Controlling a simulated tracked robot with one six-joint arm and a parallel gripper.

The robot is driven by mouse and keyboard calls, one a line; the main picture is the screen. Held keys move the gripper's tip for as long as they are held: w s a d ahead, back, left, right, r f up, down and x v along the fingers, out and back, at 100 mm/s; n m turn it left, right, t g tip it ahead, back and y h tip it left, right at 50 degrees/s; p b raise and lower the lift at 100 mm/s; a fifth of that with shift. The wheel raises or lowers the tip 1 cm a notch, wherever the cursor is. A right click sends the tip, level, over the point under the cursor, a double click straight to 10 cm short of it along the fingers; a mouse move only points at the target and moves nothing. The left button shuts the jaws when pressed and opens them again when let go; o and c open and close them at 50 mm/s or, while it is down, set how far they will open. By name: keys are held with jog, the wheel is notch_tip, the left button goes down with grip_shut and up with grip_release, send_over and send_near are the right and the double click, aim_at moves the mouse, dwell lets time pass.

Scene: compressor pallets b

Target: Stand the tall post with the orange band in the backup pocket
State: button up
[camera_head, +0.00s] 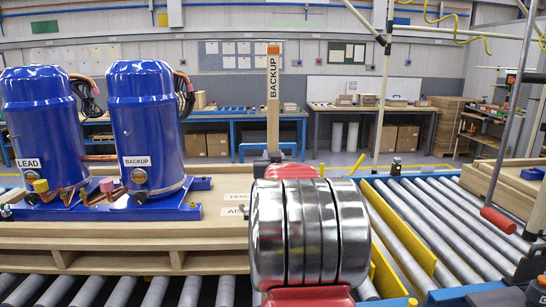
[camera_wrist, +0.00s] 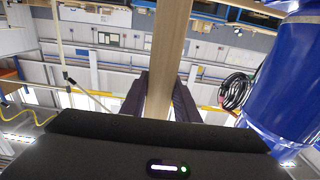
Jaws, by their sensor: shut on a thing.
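The tall wooden post (camera_head: 273,105) stands upright in the head view, with an orange band at its top and a BACKUP label below it. My gripper (camera_wrist: 163,98) is shut on the post, its dark fingers on either side of the pale wood (camera_wrist: 172,40) in the wrist view. In the head view my gripper is mostly hidden behind my arm's shiny links. The post's lower end and the backup pocket are hidden there. The BACKUP compressor (camera_head: 146,125), a blue tank, stands left of the post; a blue tank (camera_wrist: 292,90) also shows at right in the wrist view.
The LEAD compressor (camera_head: 40,130) stands farther left on the same wooden pallet (camera_head: 120,236). Partly covered labels (camera_head: 237,197) lie on the pallet beside my arm. A roller conveyor (camera_head: 450,230) with yellow rails runs at the right. Workbenches stand behind.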

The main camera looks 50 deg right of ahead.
jog(key=shift+f, duration=0.1)
jog(key=o, duration=1.2)
jog(key=shift+c, duration=0.2)
jog(key=shift+f, duration=0.1)
jog(key=v, duration=1.3)
jog(key=shift+s+a, duration=0.25)
